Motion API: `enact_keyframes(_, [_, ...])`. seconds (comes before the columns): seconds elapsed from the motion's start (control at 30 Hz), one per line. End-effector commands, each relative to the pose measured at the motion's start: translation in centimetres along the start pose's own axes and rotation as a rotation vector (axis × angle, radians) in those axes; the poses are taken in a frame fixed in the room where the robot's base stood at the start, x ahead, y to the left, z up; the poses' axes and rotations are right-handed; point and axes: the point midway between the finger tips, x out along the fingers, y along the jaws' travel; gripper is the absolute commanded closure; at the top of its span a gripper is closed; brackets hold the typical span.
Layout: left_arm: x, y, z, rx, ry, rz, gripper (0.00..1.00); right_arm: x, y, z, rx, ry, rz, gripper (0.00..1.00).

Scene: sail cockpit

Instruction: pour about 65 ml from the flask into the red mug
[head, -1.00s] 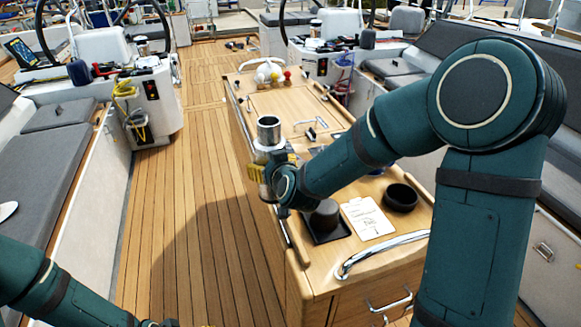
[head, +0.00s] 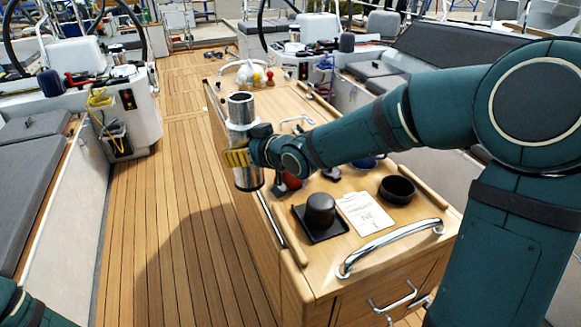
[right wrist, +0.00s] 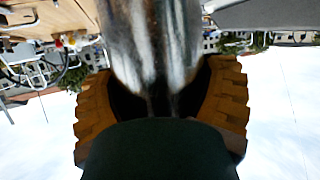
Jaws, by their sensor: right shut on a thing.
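A shiny silver flask (head: 242,108) stands nearly upright in the air over the left edge of the wooden cockpit table. My right gripper (head: 237,156) is shut around its middle. In the right wrist view the flask (right wrist: 152,40) fills the space between the yellow ridged fingers of my right gripper (right wrist: 162,95). A red thing (head: 291,181), likely the red mug, shows on the table just under my right forearm, mostly hidden by it. The flask is to its left, apart from it. My left arm shows only at the lower left corner; its gripper is out of view.
A dark cup (head: 320,209) stands on a black tray (head: 304,234) near the table's front. A written card (head: 365,214) and a black bowl (head: 397,190) lie to its right. A blue thing (head: 366,163) is partly behind my arm. A steel rail (head: 392,245) edges the front.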

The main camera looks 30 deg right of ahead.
Motion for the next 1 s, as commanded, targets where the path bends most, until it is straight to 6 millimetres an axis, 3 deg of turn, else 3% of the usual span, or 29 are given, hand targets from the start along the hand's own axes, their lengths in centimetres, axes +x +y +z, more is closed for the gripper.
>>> enact_keyframes(0.43, [1.6, -0.6, 0.5, 0.003, -0.008, 0.001, 0.00, -1.2, 1.6, 0.3, -0.012, 0.006, -0.025, 0.67])
enact_keyframes(1.0, [1.4, -0.5, 0.5, 0.003, -0.010, 0.001, 0.00, -1.3, 1.7, 0.7, 0.006, 0.002, -0.033, 0.67])
